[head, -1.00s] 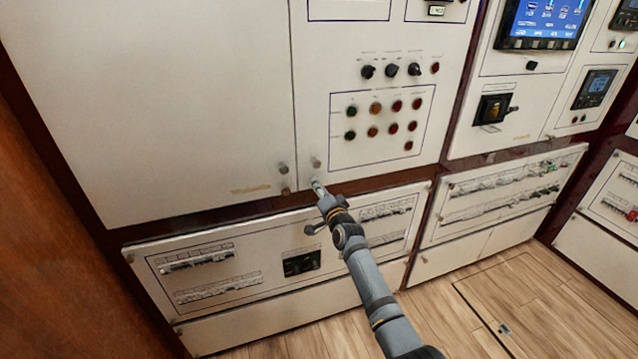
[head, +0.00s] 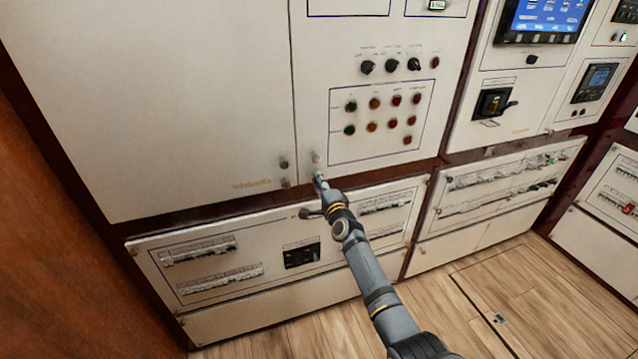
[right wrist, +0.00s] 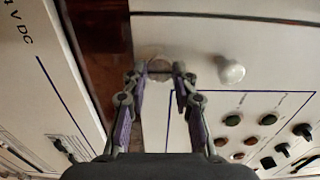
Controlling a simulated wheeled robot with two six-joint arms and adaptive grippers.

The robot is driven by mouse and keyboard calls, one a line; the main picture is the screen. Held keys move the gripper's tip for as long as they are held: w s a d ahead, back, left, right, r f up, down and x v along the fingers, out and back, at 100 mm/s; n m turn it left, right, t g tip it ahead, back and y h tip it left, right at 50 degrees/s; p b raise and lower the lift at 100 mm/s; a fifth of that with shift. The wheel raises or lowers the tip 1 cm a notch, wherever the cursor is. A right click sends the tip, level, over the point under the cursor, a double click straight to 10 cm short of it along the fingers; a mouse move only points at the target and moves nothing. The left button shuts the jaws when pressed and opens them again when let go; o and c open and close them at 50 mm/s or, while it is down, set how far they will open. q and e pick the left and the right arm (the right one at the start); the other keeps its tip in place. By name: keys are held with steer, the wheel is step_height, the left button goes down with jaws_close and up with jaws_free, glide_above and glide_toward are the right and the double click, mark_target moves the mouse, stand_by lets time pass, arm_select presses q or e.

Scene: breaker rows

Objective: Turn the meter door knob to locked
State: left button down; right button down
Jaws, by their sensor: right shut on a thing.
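The meter door (head: 385,170) is the white panel with dark rotary knobs and several coloured buttons in the head view. Two small round knobs sit near its lower left corner. My right gripper (head: 320,180) reaches up from below and is at the lower one. In the right wrist view my right gripper (right wrist: 160,73) is shut on the pale round door knob (right wrist: 158,65), which is partly hidden between the fingertips. The other knob (right wrist: 231,70) is free beside it; it also shows in the head view (head: 316,157). The knob's lock marking cannot be read. My left gripper is not in view.
Two similar knobs (head: 284,165) sit on the large blank door (head: 160,95) to the left. Wooden floor (head: 490,285) lies open at the lower right.

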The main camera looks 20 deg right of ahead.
stand_by(0.4)
steer(key=c, duration=1.1)
jaws_free()
steer(key=shift+o, duration=0.2)
steer(key=s, duration=1.2)
steer(key=shift+d, duration=0.2)
steer(key=shift+f, duration=0.15)
